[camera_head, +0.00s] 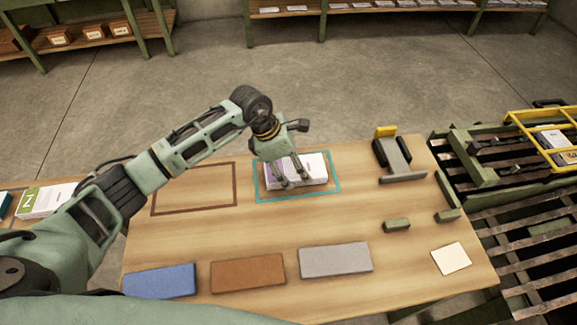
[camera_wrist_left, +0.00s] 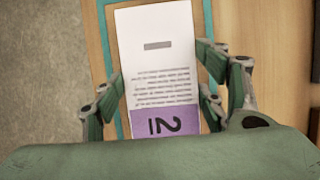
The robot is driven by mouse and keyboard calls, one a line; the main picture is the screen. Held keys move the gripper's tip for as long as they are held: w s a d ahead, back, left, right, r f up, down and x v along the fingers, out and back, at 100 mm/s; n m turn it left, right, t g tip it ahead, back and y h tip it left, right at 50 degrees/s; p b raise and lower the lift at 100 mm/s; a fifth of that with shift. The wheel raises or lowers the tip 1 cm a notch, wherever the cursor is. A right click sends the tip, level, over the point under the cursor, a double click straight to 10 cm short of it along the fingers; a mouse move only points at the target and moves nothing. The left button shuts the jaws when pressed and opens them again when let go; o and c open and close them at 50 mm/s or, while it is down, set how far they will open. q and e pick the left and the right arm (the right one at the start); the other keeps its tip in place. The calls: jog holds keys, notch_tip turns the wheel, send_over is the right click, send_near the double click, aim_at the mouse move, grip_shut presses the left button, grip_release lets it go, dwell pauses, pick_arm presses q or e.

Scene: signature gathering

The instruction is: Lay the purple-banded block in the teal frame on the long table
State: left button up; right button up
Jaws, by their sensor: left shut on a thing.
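The purple-banded block (camera_head: 312,169) is a white, printed block with a purple band at its left end in the head view. It is over the inside of the teal frame (camera_head: 333,190) on the long table (camera_head: 240,222). My left gripper (camera_head: 291,180) is shut on its long sides from above. In the left wrist view the block (camera_wrist_left: 157,70) lies between the fingers, purple band with "21" nearest the wrist, its edges roughly parallel to the teal frame (camera_wrist_left: 211,45). I cannot tell whether it touches the table. My right gripper is not in view.
An empty brown frame (camera_head: 236,185) lies left of the teal one. Blue (camera_head: 160,281), brown (camera_head: 247,272) and grey (camera_head: 335,260) pads line the front edge, with a cream square (camera_head: 451,258) at right. A metal fixture (camera_head: 396,155) stands back right; a slatted conveyor (camera_head: 530,215) adjoins the table.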

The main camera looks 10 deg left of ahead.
pick_arm(q)
jog(key=shift+w+a+f, duration=0.15)
jog(key=shift+a+f, duration=0.05)
jog(key=shift+d, duration=0.1)
jog(key=o, duration=1.5)
jog(key=shift+f, duration=0.1)
jog(key=shift+c, duration=0.2)
jog(key=shift+r, duration=0.3)
jog(key=shift+b+v, duration=0.65)
jog(key=shift+v, duration=5.25)
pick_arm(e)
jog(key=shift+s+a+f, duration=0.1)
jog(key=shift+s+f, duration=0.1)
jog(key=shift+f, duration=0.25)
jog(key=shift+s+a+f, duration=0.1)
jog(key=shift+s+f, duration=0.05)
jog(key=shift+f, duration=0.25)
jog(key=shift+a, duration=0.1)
